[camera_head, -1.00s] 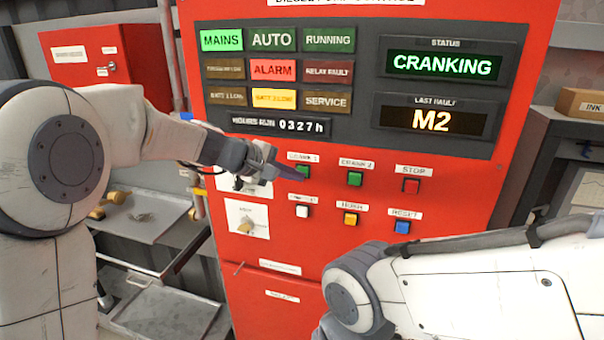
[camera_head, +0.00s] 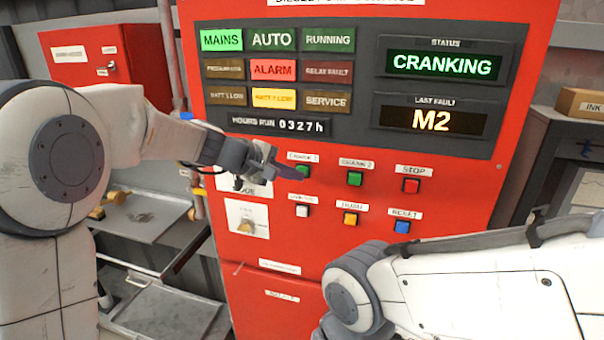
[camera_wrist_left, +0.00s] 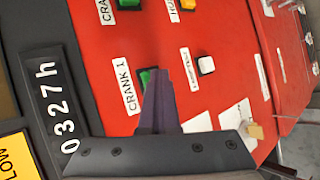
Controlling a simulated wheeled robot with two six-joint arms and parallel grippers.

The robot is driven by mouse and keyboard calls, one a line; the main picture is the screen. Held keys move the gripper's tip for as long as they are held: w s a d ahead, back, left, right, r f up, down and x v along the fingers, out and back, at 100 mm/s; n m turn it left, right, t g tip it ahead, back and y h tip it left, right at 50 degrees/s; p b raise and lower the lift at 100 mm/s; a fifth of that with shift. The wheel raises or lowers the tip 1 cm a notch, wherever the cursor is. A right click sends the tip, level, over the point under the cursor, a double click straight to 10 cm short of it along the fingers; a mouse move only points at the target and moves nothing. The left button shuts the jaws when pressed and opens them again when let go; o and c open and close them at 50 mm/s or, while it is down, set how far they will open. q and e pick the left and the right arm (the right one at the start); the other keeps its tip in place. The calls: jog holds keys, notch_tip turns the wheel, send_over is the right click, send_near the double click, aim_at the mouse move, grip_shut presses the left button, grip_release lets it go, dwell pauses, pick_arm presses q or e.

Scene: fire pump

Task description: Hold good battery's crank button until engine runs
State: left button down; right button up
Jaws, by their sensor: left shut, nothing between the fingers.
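The red pump control panel (camera_head: 400,262) stands in front of me. Its status display (camera_head: 442,66) reads CRANKING in green. My left gripper (camera_head: 290,171) is shut and empty, with its dark fingertips at the green CRANK 1 button (camera_head: 304,169). In the left wrist view the fingers (camera_wrist_left: 158,80) cover part of that CRANK 1 button (camera_wrist_left: 147,75) and appear to touch it. The green CRANK 2 button (camera_head: 355,179) is clear to the right. The RUNNING lamp (camera_head: 328,40) is dim. The BATT 2 LOW lamp (camera_head: 273,98) glows yellow. My right gripper is out of view.
The red STOP button (camera_head: 411,186), white button (camera_head: 303,211), yellow HORN button (camera_head: 350,219) and blue RESET button (camera_head: 402,227) are close by. The MAINS lamp (camera_head: 222,40) is lit green, and the ALARM lamp (camera_head: 273,69) red. The last-fault display (camera_head: 433,119) reads M2.

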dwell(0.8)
pick_arm(q)
jog(key=shift+s+a+b, duration=0.3)
jog(key=shift+s+b, duration=0.35)
jog(key=shift+s, duration=0.25)
jog(key=s, duration=0.1)
jog(key=s+a+b, duration=0.1)
jog(key=s, duration=0.1)
jog(key=s+b, duration=0.1)
jog(key=shift+s+a, duration=0.25)
jog(key=shift+s, duration=0.15)
